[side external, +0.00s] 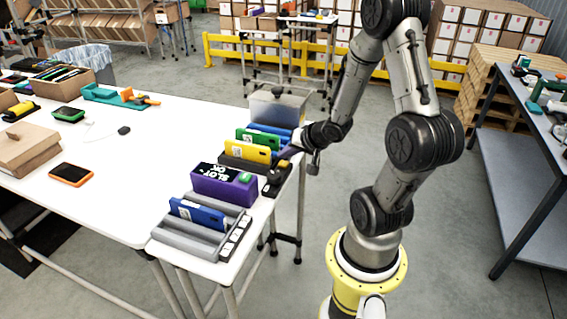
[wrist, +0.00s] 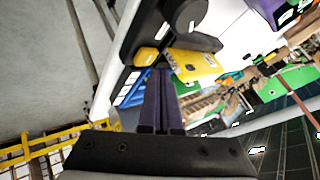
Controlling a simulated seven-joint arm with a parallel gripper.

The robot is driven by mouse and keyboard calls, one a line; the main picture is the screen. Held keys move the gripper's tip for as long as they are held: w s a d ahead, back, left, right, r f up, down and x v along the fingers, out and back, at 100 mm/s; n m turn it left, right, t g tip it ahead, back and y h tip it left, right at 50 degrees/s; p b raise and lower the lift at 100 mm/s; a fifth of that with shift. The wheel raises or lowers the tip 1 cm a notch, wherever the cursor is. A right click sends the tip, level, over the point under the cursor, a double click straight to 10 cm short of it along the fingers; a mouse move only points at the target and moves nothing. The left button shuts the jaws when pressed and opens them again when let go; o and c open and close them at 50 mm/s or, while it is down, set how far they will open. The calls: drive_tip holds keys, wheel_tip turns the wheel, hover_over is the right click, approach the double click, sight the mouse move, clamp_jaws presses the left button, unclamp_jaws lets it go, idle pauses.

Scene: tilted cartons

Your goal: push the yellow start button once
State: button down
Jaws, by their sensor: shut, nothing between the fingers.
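The yellow start button (side external: 283,164) sits on a small dark control box (side external: 276,182) at the right edge of the white table. In the wrist view the yellow button (wrist: 146,56) shows just beyond and slightly left of my fingertips. A round black knob (wrist: 184,14) is on the same dark box. My gripper (side external: 288,154) is close to the button in the side view. In the wrist view my gripper (wrist: 160,72) has both dark fingers together, with nothing between them. I cannot tell whether the fingertips touch the button.
A purple box (side external: 222,190) with a lit display stands left of the control box. A yellow carton (side external: 249,151) leans in a rack behind it. A blue carton (side external: 197,213) leans in a grey rack (side external: 188,237) in front. The table's middle is mostly clear.

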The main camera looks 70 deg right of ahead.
sight(285, 165)
drive_tip(key=shift+f, duration=0.2)
idle(0.6)
drive_tip(key=shift+f, duration=0.25)
drive_tip(key=shift+f, duration=0.5)
idle(0.7)
drive_tip(key=shift+r, duration=0.9)
drive_tip(key=shift+r, duration=0.15)
drive_tip(key=shift+r, duration=2.4)
drive_tip(key=shift+a, duration=0.1)
